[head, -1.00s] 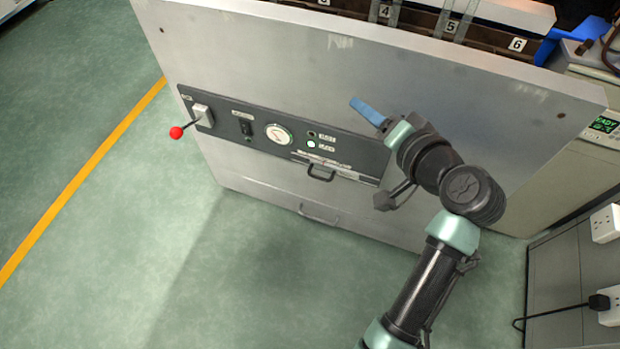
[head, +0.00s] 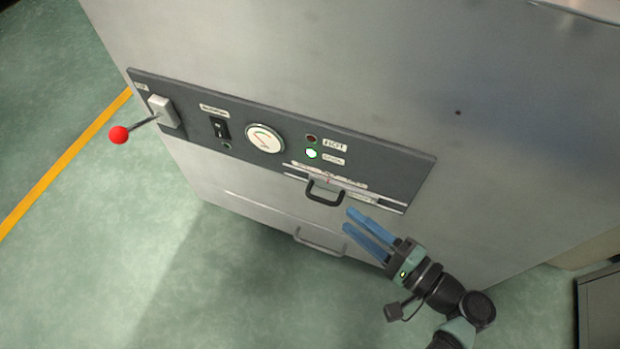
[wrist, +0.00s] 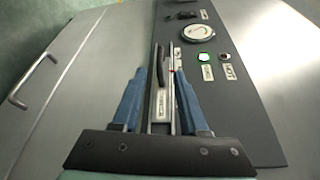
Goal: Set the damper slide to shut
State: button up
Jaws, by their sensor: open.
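The damper slide's black handle (head: 326,191) sits on a slotted metal track (head: 378,203) along the lower edge of the dark control panel. A small red mark shows just above the handle. The scale lettering is too small to read. In the wrist view the handle (wrist: 159,68) and track lie ahead, between my blue fingers. My gripper (head: 348,220) is open and empty, with its fingertips a little right of and below the handle in the head view, apart from it.
The panel also carries a red-knobbed lever (head: 119,135), a black rocker switch (head: 219,128), a round gauge (head: 265,138) and a lit green lamp (head: 312,154). A lower drawer handle (head: 318,242) stands out below. Green floor is clear at left.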

aim_at(309, 188)
jog(key=b+x, duration=0.4)
jog(key=x, duration=0.6)
jog(key=shift+w+a+f, duration=0.1)
jog(key=shift+a+f, duration=0.05)
jog(key=shift+a, duration=0.2)
jog(key=shift+w+a, duration=0.4)
jog(key=shift+a, duration=0.1)
grip_shut()
jog(key=shift+s+f, duration=0.15)
jog(key=shift+f, duration=0.05)
